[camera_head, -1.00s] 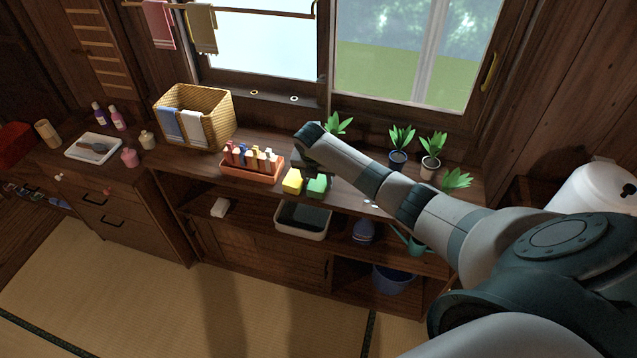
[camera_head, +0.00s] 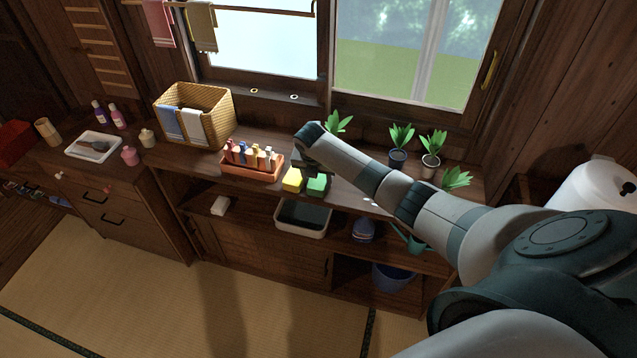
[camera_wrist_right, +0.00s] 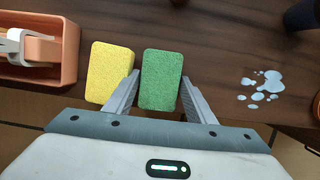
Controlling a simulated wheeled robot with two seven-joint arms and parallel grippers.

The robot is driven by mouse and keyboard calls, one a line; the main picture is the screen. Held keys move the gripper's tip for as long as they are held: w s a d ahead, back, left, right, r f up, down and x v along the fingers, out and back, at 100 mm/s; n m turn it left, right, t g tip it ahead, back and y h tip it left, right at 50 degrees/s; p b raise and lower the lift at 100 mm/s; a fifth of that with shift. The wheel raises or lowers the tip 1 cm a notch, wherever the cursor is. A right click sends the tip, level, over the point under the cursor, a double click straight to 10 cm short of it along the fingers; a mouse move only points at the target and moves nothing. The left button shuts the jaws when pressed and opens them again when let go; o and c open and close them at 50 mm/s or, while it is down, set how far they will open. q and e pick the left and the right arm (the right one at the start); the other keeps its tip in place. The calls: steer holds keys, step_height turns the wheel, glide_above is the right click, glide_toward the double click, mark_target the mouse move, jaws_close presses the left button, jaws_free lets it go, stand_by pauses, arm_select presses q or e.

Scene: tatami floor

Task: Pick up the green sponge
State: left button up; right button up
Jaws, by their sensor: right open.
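The green sponge (camera_wrist_right: 161,80) lies on the wooden counter, close beside the yellow sponge (camera_wrist_right: 109,72). In the head view the green sponge (camera_head: 317,184) is near the counter's front edge, right of the yellow sponge (camera_head: 293,180). My right gripper (camera_wrist_right: 162,88) is open in the wrist view. Its left finger is at the narrow gap between the two sponges, and its right finger is by the green sponge's right side. I cannot tell whether the fingers touch it. In the head view my right gripper (camera_head: 312,168) is mostly hidden by its arm. My left gripper is not in view.
A terracotta tray (camera_head: 250,172) of several upright items stands left of the sponges. White spilled drops (camera_wrist_right: 262,86) lie to the right. A wicker basket (camera_head: 225,108) and potted plants (camera_head: 398,157) stand further along the counter. A grey basin (camera_head: 303,222) sits below on the shelf.

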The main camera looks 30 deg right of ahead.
mark_target(322, 177)
steer(key=shift+f, duration=0.1)
stand_by(0.3)
steer(key=c, duration=0.7)
steer(key=shift+o, duration=0.2)
steer(key=shift+w+r+b, duration=0.1)
steer(key=shift+r+b, duration=0.25)
steer(key=shift+r, duration=0.35)
steer(key=r, duration=0.1)
steer(key=r+b, duration=0.1)
steer(key=r, duration=0.1)
steer(key=shift+s+d+r+b, duration=0.2)
steer(key=shift+s+d+b, duration=0.1)
steer(key=shift+s, duration=0.05)
steer(key=s+d+r+b, duration=0.3)
steer(key=s+d+r, duration=0.3)
steer(key=s, duration=0.2)
steer(key=shift+s+d+r, duration=0.2)
steer(key=shift+d+r, duration=0.15)
steer(key=shift+d, duration=0.05)
